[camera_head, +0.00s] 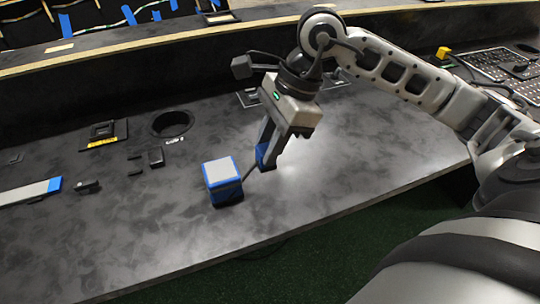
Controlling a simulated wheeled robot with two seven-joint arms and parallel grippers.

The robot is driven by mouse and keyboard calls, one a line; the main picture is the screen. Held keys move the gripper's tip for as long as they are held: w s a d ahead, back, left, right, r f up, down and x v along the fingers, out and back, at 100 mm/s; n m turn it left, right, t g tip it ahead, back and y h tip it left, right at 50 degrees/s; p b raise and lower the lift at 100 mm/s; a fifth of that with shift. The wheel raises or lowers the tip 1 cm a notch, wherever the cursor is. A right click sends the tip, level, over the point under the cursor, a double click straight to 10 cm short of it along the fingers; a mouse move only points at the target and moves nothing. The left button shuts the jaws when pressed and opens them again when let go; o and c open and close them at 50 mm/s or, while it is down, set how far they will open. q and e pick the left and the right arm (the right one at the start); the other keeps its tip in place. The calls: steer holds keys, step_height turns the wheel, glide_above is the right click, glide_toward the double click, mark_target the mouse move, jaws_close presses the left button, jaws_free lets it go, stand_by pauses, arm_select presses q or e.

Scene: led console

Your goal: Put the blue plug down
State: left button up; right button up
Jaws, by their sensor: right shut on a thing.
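My right gripper (271,159) reaches in from the right and points down over the dark table. It is shut on the blue plug (262,156), of which a small blue part shows between and beside the fingers. The plug is held close above the table; whether it touches the surface I cannot tell. A blue box with a pale grey top (222,172) stands on the table just left of the gripper. A thin dark cable (248,168) runs between the box and the plug area. My left gripper is not in view.
Left of the box are a round hole (171,123), a small black block (156,157), a socket plate (103,133) and a white strip with a blue end (30,191). Keyboards (497,68) lie far right. The table (330,170) is clear right of the gripper.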

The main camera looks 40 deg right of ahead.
steer(key=shift+w+d+f, duration=0.1)
steer(key=shift+d+f, duration=0.05)
steer(key=shift+f, duration=0.8)
steer(key=shift+w+d+f, duration=0.1)
steer(key=shift+f, duration=0.85)
steer(key=shift+f+b, duration=0.2)
steer(key=shift+b, duration=0.1)
steer(key=o, duration=1)
steer(key=shift+r, duration=0.1)
